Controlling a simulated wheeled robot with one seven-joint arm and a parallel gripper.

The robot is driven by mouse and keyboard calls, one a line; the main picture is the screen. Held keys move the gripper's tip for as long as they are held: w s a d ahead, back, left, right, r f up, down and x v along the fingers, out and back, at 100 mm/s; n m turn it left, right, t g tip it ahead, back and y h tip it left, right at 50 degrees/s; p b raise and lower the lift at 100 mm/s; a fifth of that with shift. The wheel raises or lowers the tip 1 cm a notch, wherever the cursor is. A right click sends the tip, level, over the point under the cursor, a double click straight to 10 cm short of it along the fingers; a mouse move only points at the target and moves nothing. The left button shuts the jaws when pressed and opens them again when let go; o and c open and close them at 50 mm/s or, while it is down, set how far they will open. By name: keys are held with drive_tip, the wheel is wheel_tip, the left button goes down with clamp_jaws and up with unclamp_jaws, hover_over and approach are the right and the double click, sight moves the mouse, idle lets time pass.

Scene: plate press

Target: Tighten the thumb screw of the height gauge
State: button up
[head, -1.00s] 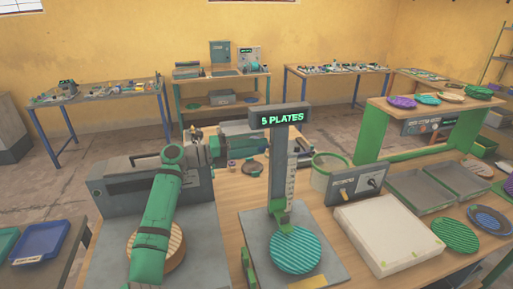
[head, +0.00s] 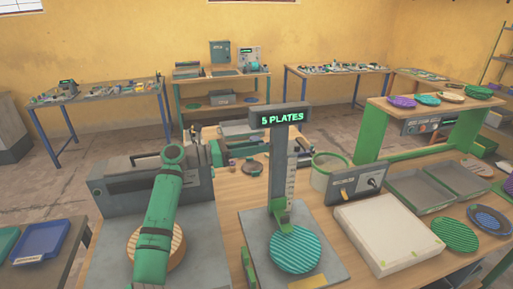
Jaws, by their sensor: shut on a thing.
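The height gauge (head: 291,165) stands upright on a grey base plate (head: 248,222). Its display (head: 281,117) reads "5 PLATES". A green slider (head: 279,212) sits low on the column, just above a teal striped plate (head: 296,252) on the base. I cannot make out the thumb screw. My green arm rises at the left of the gauge. Its far links pass behind the elbow towards the gauge's column. My gripper cannot be picked out, and whether it touches the gauge does not show.
A grey machine (head: 112,190) and a striped wooden plate (head: 177,250) are at the left. Right of the gauge are a green-rimmed tub (head: 322,172), a control box (head: 357,187), a white block (head: 388,235), grey trays (head: 420,190) and loose plates (head: 455,235).

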drive_tip(key=shift+f+m, duration=0.1)
drive_tip(key=shift+m, duration=1)
drive_tip(key=o, duration=1)
drive_tip(key=shift+o, duration=0.2)
drive_tip(key=shift+d, duration=0.1)
drive_tip(key=v, duration=1)
drive_tip(key=shift+a, duration=0.4)
